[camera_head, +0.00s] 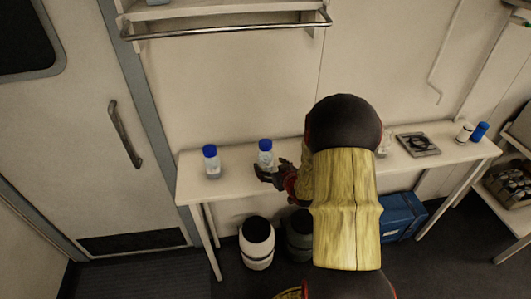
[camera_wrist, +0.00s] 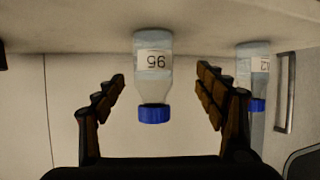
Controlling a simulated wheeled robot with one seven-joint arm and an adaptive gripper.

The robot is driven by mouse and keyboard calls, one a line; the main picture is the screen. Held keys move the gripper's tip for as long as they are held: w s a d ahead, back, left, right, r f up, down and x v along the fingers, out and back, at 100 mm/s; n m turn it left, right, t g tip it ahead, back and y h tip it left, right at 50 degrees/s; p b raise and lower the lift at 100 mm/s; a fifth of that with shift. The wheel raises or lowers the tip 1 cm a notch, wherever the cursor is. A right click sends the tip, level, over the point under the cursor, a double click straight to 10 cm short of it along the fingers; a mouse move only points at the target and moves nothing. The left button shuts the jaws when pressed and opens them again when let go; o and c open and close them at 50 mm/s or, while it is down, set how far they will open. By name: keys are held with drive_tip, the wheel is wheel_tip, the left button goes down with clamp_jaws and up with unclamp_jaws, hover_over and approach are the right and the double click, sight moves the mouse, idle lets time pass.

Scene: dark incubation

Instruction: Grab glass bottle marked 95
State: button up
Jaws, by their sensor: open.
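The glass bottle marked 95 (camera_wrist: 153,75) has a blue cap and a white label, and appears upside down in the wrist view. It stands upright on the white table, and in the head view the bottle (camera_head: 266,157) is right at my gripper (camera_head: 272,174). In the wrist view my gripper (camera_wrist: 163,95) is open, with one finger on each side of the bottle and visible gaps between. A second blue-capped bottle (camera_head: 211,161) stands to the left on the table; it also shows at the right of the wrist view (camera_wrist: 253,75), its label only partly readable.
The white table (camera_head: 230,163) runs along the wall. My arm hides its middle. A dark flat device (camera_head: 417,144), a white container (camera_head: 465,132) and a blue one (camera_head: 480,131) stand at the right. A rail (camera_head: 230,29) hangs above. Bins (camera_head: 257,242) and a blue box (camera_head: 403,215) are below.

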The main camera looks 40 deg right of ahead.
sight(266, 159)
drive_tip(key=shift+s+d+f, duration=0.25)
drive_tip(key=shift+f, duration=0.1)
drive_tip(key=shift+t, duration=0.3)
drive_tip(key=x, duration=0.7)
drive_tip(key=shift+w+d, duration=0.25)
drive_tip(key=shift+d, duration=0.1)
drive_tip(key=shift+c, duration=0.5)
drive_tip(key=c, duration=1.5)
drive_tip(key=shift+r, duration=0.2)
drive_tip(key=shift+c, duration=0.4)
